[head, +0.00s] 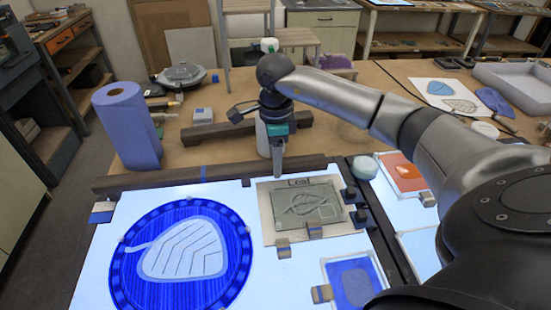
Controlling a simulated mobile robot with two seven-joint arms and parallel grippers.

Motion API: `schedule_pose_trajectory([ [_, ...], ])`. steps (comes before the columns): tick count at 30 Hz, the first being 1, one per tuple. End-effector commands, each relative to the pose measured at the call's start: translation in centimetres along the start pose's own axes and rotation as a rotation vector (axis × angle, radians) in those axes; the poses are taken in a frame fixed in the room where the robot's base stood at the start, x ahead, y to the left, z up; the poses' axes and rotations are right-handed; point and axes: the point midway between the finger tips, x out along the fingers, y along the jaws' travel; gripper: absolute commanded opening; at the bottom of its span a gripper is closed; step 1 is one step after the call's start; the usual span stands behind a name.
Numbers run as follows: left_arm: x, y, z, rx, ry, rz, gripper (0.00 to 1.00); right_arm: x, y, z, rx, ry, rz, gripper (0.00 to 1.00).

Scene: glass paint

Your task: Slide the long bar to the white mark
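The long bar (150,181) is dark wood and lies along the back edge of the lit glass panel (90,270). My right gripper (278,174) comes in from the right and points down at the right part of the bar. Its fingers overlap into one narrow shape, so I cannot tell whether they are open. I cannot tell whether the tip touches the bar. I cannot make out a white mark for certain. My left gripper is not in view.
A shorter dark bar (228,130) lies behind the long one. A blue paper roll (127,127) stands at the left. A blue painted disc (138,290) and a leaf plate (265,212) with small blocks lie on the panel. A grey tray (518,88) is at the right.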

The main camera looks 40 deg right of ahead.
Motion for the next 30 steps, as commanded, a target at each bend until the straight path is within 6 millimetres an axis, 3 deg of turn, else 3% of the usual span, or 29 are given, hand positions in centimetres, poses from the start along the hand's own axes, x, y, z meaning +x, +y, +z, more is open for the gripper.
schedule_pose_trajectory([
  [1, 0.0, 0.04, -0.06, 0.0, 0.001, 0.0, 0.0, -0.02, -0.01, 0.01, 0.0, 0.0, 0.0, 0.44],
  [13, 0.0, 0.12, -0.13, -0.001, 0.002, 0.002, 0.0, -0.04, -0.01, 0.0, 0.0, 0.0, 0.0, 0.0],
  [30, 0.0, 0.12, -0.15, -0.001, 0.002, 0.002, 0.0, -0.07, -0.02, 0.0, 0.0, 0.0, -0.001, 0.0],
])
